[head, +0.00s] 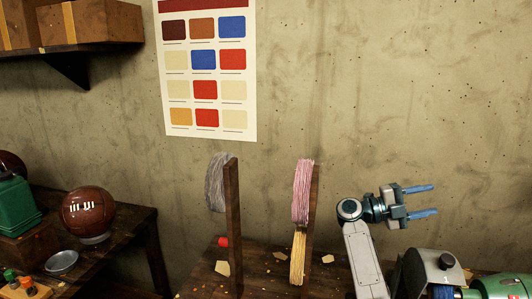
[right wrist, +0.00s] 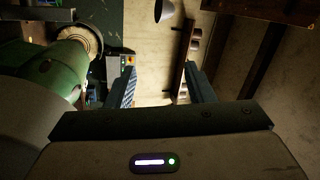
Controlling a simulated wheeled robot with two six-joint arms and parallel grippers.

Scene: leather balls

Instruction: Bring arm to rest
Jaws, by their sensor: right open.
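My right gripper (head: 428,200) is raised above the right end of the workbench, in front of the concrete wall. Its two blue-grey fingers are spread apart and point to the right, with nothing between them. In the right wrist view the fingers (right wrist: 165,90) also stand apart with an empty gap. My right arm (head: 365,258) comes up from the bottom of the head view. My left gripper does not show in either view.
A brown leather ball (head: 89,214) sits on a stand on the left table. Wooden posts carry grey thread (head: 217,182) and pink thread (head: 302,192) left of my arm. A green machine (head: 500,287) stands at lower right. The wall area around the gripper is clear.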

